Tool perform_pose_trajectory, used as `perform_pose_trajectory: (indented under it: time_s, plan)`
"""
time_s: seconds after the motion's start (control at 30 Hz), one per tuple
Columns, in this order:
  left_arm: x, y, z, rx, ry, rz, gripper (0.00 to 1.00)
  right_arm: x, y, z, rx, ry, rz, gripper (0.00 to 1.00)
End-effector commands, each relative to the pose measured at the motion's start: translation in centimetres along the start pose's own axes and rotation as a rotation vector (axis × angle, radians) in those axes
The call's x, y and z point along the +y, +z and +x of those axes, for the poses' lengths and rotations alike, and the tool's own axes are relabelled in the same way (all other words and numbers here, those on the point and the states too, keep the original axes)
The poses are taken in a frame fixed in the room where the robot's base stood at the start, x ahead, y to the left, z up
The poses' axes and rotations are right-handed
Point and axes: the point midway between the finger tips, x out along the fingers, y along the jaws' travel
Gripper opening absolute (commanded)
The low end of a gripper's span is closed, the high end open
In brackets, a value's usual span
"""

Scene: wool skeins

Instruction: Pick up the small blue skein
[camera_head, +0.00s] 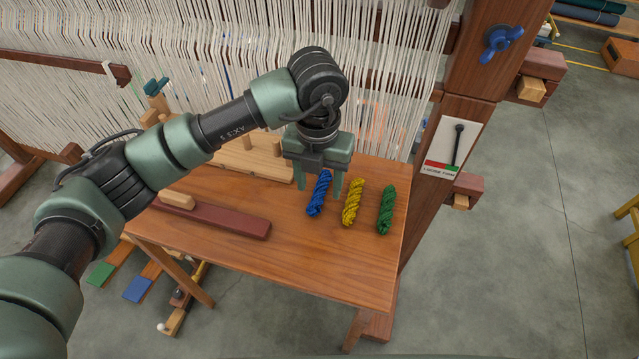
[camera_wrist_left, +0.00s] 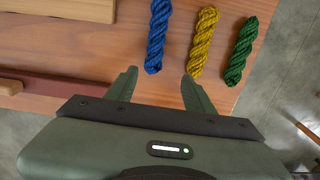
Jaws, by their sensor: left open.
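The small blue skein (camera_head: 318,196) lies on the wooden table (camera_head: 300,265), the leftmost of three skeins in a row. It also shows in the left wrist view (camera_wrist_left: 158,38), past and between the fingertips. My left gripper (camera_head: 319,186) is open and empty, fingers pointing down, and overlaps the blue skein's upper end in the head view. In the left wrist view the left gripper's fingers (camera_wrist_left: 158,82) are spread apart, with the blue skein apart from them. My right gripper is not in view.
A yellow skein (camera_head: 352,203) and a green skein (camera_head: 387,210) lie to the right of the blue one. A dark red bar (camera_head: 215,217) and a pegged wooden rack (camera_head: 250,160) are on the table's left and back. The loom's threads (camera_head: 400,80) rise behind.

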Motion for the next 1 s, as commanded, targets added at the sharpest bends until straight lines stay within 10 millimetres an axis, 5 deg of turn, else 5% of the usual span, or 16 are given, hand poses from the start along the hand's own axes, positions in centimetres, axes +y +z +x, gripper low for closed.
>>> perform_pose_trajectory:
  time_s: [0.6, 0.87, 1.0]
  plan:
    - [1.3, 0.2, 7.2, 0.003, 0.014, -0.005, 0.53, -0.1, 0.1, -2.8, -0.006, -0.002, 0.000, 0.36]
    - [1.3, 0.2, 7.5, 0.001, 0.014, -0.003, 0.53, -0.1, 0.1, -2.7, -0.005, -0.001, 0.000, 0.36]
    - [1.3, 0.2, 7.5, 0.001, 0.014, -0.003, 0.14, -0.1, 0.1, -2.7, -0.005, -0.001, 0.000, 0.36]
